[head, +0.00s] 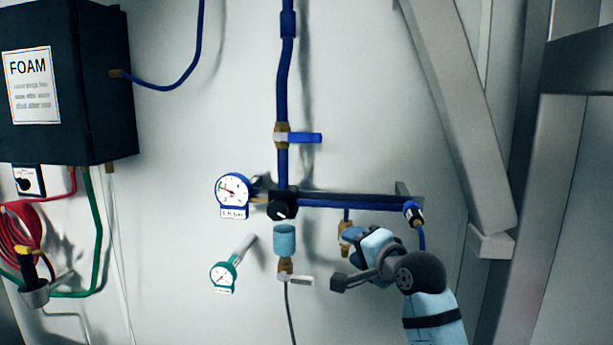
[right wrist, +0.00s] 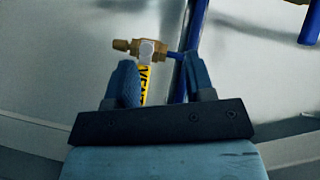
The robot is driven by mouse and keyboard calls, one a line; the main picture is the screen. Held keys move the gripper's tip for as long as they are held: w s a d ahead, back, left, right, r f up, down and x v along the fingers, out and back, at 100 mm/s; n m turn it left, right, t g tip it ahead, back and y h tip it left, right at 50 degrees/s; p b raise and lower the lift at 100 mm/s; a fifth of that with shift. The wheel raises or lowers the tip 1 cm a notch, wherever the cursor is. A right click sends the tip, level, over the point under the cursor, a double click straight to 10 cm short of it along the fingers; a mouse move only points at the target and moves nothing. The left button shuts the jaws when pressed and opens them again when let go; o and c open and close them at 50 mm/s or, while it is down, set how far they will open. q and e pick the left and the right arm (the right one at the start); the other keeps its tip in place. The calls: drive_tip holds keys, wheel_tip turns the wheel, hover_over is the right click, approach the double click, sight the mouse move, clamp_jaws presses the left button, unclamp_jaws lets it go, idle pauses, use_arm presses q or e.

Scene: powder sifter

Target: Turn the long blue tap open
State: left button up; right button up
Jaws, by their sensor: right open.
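The long blue tap (head: 304,137) is a blue lever on a brass valve body on the vertical blue pipe in the head view. Its lever points right, level and across the pipe. My right gripper (head: 347,259) is below and to the right of it, apart from it, near a small brass valve (head: 345,238) under the horizontal pipe. In the right wrist view my right gripper (right wrist: 162,75) is open. A brass valve (right wrist: 148,47) with a yellow labelled lever (right wrist: 145,82) shows between and beyond the fingers. I cannot tell whether they touch it. My left gripper is not in view.
A white gauge (head: 233,194) and black knob (head: 281,209) sit below the tap. A light-blue cup-shaped fitting (head: 285,240) and green gauge (head: 223,277) are lower. A black FOAM box (head: 70,85) hangs left; a grey beam (head: 460,115) slants at right. The wall beside the lever is clear.

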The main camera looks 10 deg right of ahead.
sight(309, 138)
wheel_tip(309, 138, up, 20)
drive_tip(key=s+a+m+y, duration=0.2)
drive_tip(key=y, duration=0.1)
drive_tip(key=shift+t, duration=0.3)
drive_tip(key=p+x, duration=0.4)
drive_tip(key=x, duration=0.9)
drive_tip(key=shift+w, duration=0.4)
drive_tip(key=shift+w+a, duration=0.15)
drive_tip(key=shift+w, duration=0.1)
drive_tip(key=shift+c, duration=0.2)
drive_tip(key=c, duration=0.7)
clamp_jaws()
